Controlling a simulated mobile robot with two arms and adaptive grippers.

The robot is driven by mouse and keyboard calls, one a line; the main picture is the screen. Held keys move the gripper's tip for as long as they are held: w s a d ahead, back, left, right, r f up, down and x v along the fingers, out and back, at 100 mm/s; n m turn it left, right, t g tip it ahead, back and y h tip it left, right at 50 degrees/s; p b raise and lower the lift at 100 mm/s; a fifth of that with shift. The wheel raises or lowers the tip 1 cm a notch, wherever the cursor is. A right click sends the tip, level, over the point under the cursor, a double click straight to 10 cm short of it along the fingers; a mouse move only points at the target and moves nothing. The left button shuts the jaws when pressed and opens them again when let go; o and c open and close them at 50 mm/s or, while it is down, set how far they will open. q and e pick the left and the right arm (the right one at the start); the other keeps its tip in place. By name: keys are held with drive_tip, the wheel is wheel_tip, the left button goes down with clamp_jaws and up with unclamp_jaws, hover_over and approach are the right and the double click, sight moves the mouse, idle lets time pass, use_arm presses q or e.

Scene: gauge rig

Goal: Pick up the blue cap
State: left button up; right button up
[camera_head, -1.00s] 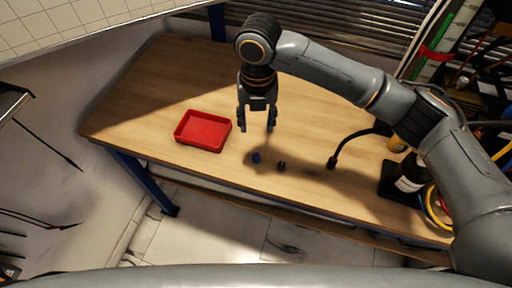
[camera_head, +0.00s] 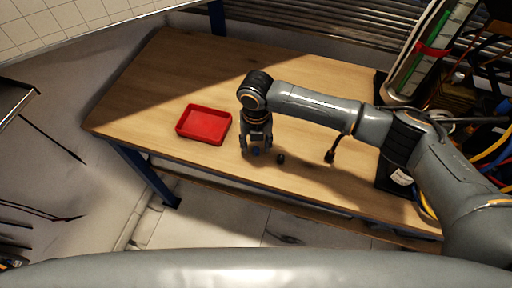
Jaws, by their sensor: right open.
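The blue cap (camera_head: 256,151) is on the wooden table near its front edge, partly hidden by my right gripper. My right gripper (camera_head: 256,150) points down at the cap, its open fingers on either side of it. I cannot tell whether the fingers touch the cap. My left gripper is not in view.
A small black cap (camera_head: 281,159) lies just right of the gripper. A red tray (camera_head: 204,124) stands to the left and looks empty. A black stalk-like part (camera_head: 331,154) is further right. The left side of the wooden table (camera_head: 140,90) is clear.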

drive_tip(key=shift+f, duration=0.4)
drive_tip(key=c, duration=0.9)
drive_tip(key=shift+r, duration=0.15)
